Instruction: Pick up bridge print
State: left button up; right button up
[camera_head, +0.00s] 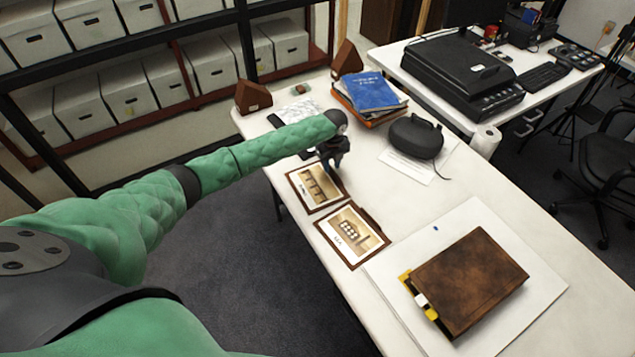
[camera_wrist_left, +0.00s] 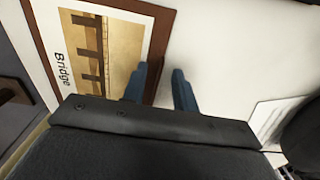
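The bridge print (camera_head: 316,187) is a framed picture with a brown border, lying on the white table in the head view. In the left wrist view, the bridge print (camera_wrist_left: 110,40) fills the upper left and the word "Bridge" is readable beside the picture. My left gripper (camera_head: 336,165) is above the print's right side. One finger overlaps the print's brown edge and the other is over bare table. Whether they touch anything is unclear. My right gripper is not in view.
A second framed print (camera_head: 352,236) lies just nearer than the bridge print. A brown box (camera_head: 470,280) on a white board is at the right front. A black case (camera_head: 416,137) and stacked books (camera_head: 368,95) stand beyond the gripper. Archival boxes (camera_head: 128,95) fill shelves at the left.

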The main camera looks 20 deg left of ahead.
pick_arm(q)
jog(key=shift+f, duration=0.15)
grip_shut()
